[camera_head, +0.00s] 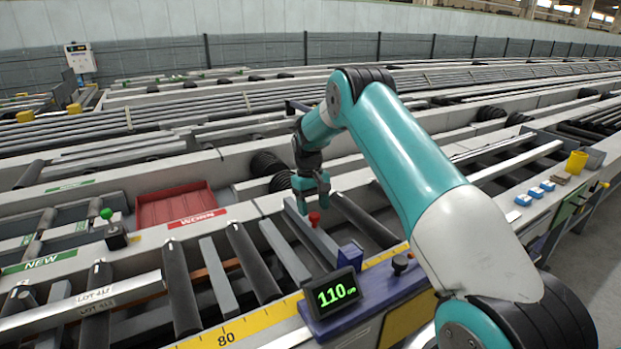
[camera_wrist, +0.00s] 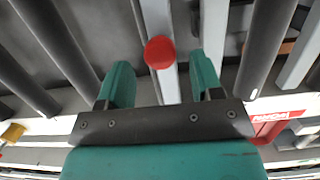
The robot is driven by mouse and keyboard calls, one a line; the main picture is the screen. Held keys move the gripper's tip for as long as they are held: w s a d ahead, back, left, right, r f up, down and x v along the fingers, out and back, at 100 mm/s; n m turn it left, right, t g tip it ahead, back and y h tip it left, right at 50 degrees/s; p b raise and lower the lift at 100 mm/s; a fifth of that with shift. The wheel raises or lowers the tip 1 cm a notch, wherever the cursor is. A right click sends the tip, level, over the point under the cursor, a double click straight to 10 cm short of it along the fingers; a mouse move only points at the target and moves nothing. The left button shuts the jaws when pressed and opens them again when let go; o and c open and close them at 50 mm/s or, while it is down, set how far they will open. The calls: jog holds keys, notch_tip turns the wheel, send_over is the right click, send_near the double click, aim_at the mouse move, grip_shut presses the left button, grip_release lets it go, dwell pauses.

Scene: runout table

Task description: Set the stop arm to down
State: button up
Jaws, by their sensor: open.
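The stop arm (camera_head: 325,241) is a grey bar with a red knob (camera_head: 314,218) on it, running from a blue block (camera_head: 350,254) across the dark rollers. I cannot tell from these views whether it is raised or lowered. My gripper (camera_head: 311,200) points down just above the red knob, with its teal fingers open. In the wrist view the knob (camera_wrist: 160,52) shows between and slightly beyond the two fingertips (camera_wrist: 160,78), with the grey bar (camera_wrist: 169,88) running below it. The knob appears apart from both fingers.
A display (camera_head: 333,293) reading 110 cm and a black knob (camera_head: 400,263) sit on the blue carriage along the yellow scale (camera_head: 225,335). A red tray (camera_head: 177,204) lies to the left. A green-topped button (camera_head: 106,213) stands further left. Rollers and grey bars surround the arm.

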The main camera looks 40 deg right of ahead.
notch_tip(320, 180, up, 11)
jog(key=w+b, duration=0.1)
jog(key=w, duration=0.1)
jog(key=shift+d, duration=0.15)
jog(key=shift+r, duration=0.1)
